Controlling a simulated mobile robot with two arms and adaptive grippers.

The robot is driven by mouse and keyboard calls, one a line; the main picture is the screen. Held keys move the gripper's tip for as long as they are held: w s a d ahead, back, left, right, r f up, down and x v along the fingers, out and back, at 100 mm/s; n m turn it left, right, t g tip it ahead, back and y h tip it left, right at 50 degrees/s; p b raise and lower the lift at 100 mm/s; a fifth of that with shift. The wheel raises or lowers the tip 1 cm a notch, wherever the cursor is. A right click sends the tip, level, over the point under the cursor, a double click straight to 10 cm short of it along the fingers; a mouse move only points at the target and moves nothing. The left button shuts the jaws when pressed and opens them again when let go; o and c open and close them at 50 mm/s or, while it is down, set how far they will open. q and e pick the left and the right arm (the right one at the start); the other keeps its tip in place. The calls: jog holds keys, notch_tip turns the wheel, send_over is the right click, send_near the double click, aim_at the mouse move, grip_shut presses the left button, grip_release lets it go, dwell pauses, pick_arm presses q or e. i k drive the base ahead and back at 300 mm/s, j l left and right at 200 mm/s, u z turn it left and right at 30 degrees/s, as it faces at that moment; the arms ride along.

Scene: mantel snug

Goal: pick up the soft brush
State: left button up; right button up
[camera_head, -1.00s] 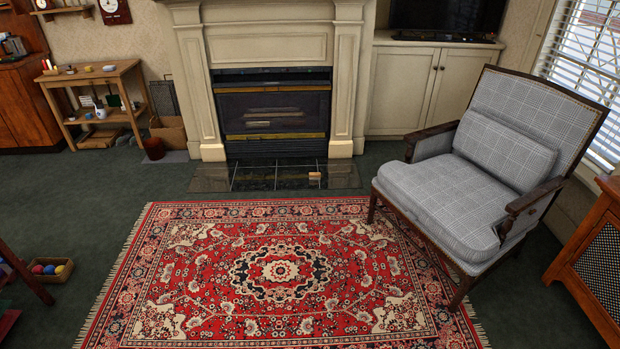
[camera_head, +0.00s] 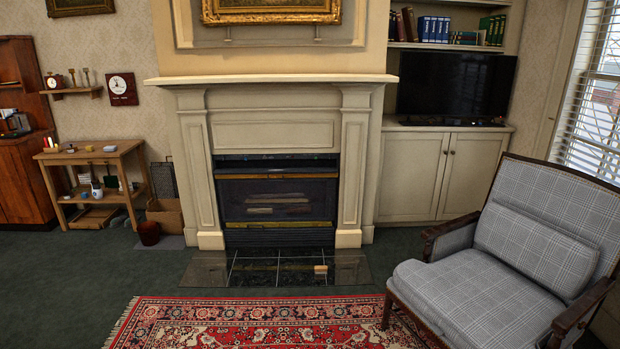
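I cannot make out a soft brush for certain in the head view. Two small upright brownish things (camera_head: 86,77) stand on the small wall shelf (camera_head: 80,92) at the upper left, but they are too small to identify. Several small items lie on the wooden side table (camera_head: 128,147), also too small to tell apart. A small tan block (camera_head: 320,269) lies on the dark tiled hearth (camera_head: 255,272). Neither of my grippers is in view.
A checked armchair (camera_head: 470,300) stands at the right on the edge of the red rug (camera_head: 230,325). The fireplace (camera_head: 274,200) is in the middle. A dark red bin (camera_head: 149,233) and a cardboard box (camera_head: 166,217) stand by the side table. Dark carpet (camera_head: 60,290) at the left is clear.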

aim_at(319, 269)
jog(key=i, duration=2.45)
jog(key=i+z, duration=0.15)
jog(key=i, duration=0.4)
jog(key=i+j+z, duration=0.2)
jog(key=i, duration=0.3)
jog(key=i+j+z, duration=0.15)
jog(key=i, duration=0.4)
